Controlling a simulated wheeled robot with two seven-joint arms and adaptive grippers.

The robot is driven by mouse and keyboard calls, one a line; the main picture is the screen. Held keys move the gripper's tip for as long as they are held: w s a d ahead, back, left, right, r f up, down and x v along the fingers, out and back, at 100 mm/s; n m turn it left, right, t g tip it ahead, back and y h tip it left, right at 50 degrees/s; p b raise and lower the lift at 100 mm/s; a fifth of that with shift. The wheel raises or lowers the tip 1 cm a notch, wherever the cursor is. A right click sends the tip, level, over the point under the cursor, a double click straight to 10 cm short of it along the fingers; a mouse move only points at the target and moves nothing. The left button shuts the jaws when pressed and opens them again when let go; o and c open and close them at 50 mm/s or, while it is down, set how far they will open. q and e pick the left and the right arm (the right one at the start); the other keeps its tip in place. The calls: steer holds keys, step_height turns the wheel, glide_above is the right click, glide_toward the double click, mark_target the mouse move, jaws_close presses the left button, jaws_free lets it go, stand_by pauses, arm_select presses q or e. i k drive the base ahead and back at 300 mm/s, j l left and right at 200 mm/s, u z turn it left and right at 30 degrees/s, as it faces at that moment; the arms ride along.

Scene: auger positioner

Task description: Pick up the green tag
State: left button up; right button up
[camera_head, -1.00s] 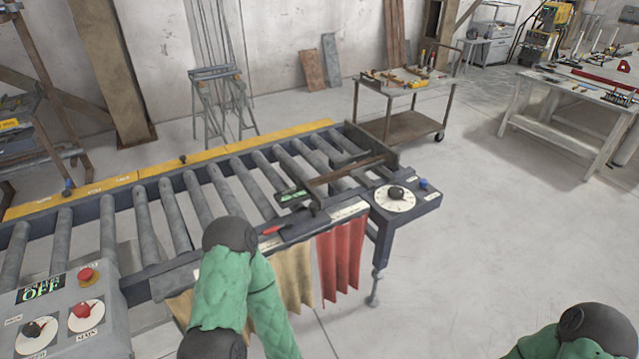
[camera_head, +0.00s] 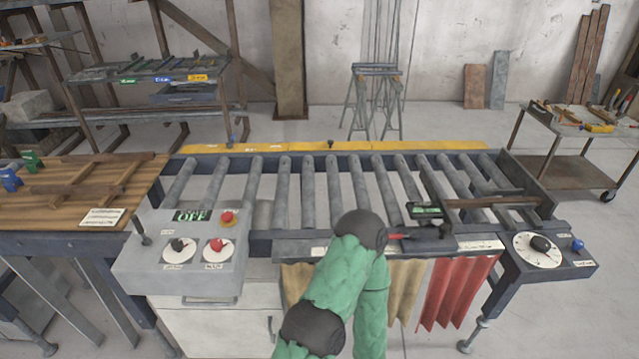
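Two small green items could be the green tag, and I cannot tell which is. One is an upright green piece (camera_head: 31,160) on the wooden bench at the left, behind a similar blue piece (camera_head: 11,179). The other is a flat green label (camera_head: 128,80) on the front edge of the back-left shelf, beside a blue and a yellow label. One of my green-sleeved arms rises in the lower middle, in front of the roller conveyor and well to the right of both green items. No gripper fingers show, and nothing is seen held.
The roller conveyor (camera_head: 333,190) spans the middle. A grey control box (camera_head: 185,245) with a red button and two dials stands at its left front. Wooden frames (camera_head: 85,185) lie on the bench. A tool cart (camera_head: 560,150) stands at the right, with open floor before it.

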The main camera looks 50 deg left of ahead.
mark_target(31, 160)
steer(key=u, duration=0.45)
steer(key=j+u, duration=0.1)
steer(key=u, duration=0.35)
steer(key=i+u, duration=0.1)
steer(key=u, duration=0.8)
steer(key=i+u, duration=0.15)
steer(key=u, duration=0.75)
steer(key=i+u, duration=0.1)
steer(key=u, duration=0.35)
